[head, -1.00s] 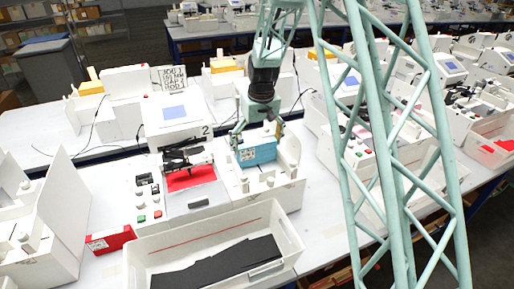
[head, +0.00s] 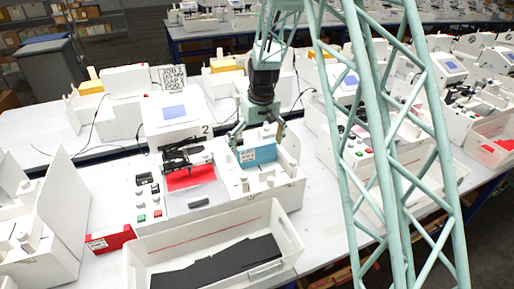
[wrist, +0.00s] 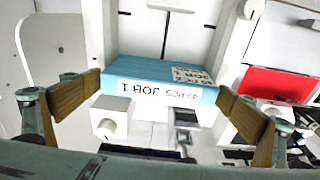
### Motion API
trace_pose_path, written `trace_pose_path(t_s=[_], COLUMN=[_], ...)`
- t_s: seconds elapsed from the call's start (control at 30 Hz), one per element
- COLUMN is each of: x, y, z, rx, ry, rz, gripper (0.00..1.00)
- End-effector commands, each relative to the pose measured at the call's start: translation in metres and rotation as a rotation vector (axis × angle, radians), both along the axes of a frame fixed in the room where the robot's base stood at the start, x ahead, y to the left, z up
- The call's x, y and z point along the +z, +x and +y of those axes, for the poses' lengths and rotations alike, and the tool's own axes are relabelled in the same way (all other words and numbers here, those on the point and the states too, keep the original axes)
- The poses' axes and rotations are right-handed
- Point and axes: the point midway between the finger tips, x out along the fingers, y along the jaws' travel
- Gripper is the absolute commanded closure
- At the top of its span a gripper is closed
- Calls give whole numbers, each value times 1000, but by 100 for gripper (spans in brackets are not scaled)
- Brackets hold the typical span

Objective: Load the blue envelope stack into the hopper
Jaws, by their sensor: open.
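The blue envelope stack (head: 257,152) stands in the white hopper (head: 285,185) at the right side of the plotter marked 2. In the wrist view the blue stack (wrist: 165,88) shows a white label reading "JOB 1" and lies between white hopper walls. My gripper (head: 256,138) is right above and around the stack. In the wrist view its wooden-looking fingers (wrist: 160,103) are spread wide, one at each end of the stack, with small gaps that are hard to judge. The stack's underside is hidden.
A red envelope stack (head: 110,239) lies on the table left of the plotter. A white tray (head: 290,237) with black sheets stands in front. A white knob (wrist: 109,118) sits close below the stack in the wrist view. A red sheet (head: 191,177) lies on the plotter bed.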

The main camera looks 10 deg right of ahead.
Motion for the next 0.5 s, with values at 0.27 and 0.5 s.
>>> trace_pose_path(t_s=[0.27,0.5], x=[8,30], y=[0,-3], z=[0,-1], rx=[0,0], ry=[0,0], rz=[-1,-2], gripper=[0,0])
